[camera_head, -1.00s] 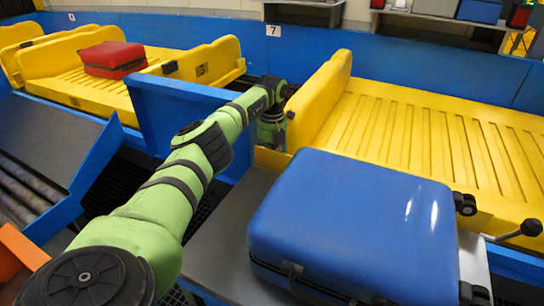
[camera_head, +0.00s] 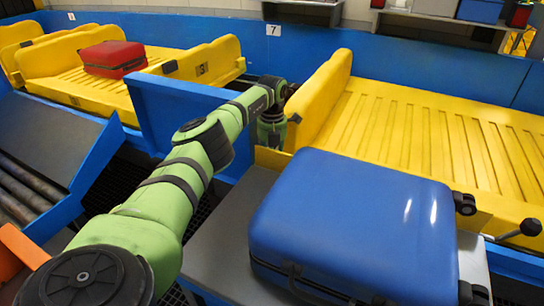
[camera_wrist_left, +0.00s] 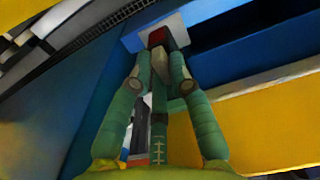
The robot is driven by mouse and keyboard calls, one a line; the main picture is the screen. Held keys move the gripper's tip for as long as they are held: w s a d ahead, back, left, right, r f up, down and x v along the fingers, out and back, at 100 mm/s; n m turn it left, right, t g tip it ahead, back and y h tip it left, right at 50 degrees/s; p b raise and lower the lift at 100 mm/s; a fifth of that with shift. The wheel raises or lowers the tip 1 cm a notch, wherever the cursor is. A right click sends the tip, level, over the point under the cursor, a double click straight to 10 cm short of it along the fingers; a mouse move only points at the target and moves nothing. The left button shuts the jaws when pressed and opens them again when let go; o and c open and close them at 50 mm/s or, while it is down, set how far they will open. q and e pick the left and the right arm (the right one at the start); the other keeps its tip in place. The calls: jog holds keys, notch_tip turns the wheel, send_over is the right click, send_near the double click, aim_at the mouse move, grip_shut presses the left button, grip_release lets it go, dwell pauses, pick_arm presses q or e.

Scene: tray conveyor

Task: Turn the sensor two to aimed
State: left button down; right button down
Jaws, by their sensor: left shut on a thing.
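My left arm reaches forward in the head view, and its gripper (camera_head: 272,130) is down behind the blue divider and the yellow tray's end. The fingertips are hard to make out there. In the left wrist view the gripper (camera_wrist_left: 160,62) is shut on a small part, which I take to be sensor two (camera_wrist_left: 157,38). It shows a dark red face on a pale grey-blue plate, with a grey piece between the fingers. Its aim cannot be read from here. My right gripper is not in view.
A blue suitcase (camera_head: 352,215) lies close to the right of my arm. An empty yellow tray (camera_head: 420,135) is behind it. A red suitcase (camera_head: 112,58) lies on another yellow tray (camera_head: 60,88). A blue divider (camera_head: 180,120) stands beside my forearm. A black-knobbed lever (camera_head: 528,228) is at right.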

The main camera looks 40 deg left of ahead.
pick_arm(q)
jog(key=c, duration=1.1)
grip_release()
jog(key=shift+c, duration=0.2)
notch_tip(320, 180, up, 12)
